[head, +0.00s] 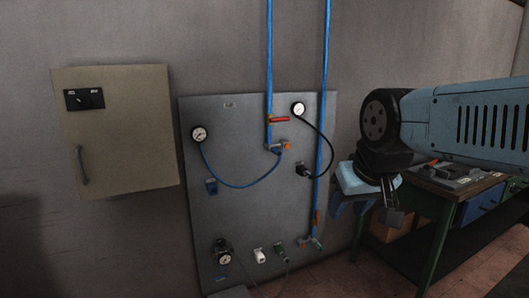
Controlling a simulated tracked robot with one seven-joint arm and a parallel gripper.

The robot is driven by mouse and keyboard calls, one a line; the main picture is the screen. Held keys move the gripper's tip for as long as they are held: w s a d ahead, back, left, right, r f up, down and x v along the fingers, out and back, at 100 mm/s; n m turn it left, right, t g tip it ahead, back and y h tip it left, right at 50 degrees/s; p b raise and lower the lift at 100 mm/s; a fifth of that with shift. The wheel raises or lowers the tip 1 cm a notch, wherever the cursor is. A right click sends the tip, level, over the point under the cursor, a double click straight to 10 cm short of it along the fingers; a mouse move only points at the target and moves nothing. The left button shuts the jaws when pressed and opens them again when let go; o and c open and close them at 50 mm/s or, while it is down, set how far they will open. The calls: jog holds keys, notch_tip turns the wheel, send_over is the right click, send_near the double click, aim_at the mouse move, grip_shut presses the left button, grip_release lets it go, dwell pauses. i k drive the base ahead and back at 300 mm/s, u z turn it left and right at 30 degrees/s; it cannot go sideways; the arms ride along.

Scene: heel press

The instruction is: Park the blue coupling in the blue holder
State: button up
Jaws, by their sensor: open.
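The blue coupling (281,149) appears to be the small end of the blue hose (245,187), at the valve outlet below the red-handled valve on the left blue pipe. It is too small to tell how firmly it sits there. The blue holder (211,186) is a small blue block on the left of the grey panel, below the left gauge; it looks empty. My gripper (366,212) is open, with nothing seen between its fingers. It hangs to the right of the panel, well apart from the coupling and the holder.
The grey panel (225,110) carries a left gauge (199,133), a right gauge (298,109) with a black hose (331,145), and a red valve handle (279,119). Sockets and a regulator (223,258) sit low. A beige cabinet (125,140) hangs left; a workbench (430,188) stands right.

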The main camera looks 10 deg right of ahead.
aim_at(273, 150)
jog(key=i, duration=0.9)
jog(key=z, duration=0.05)
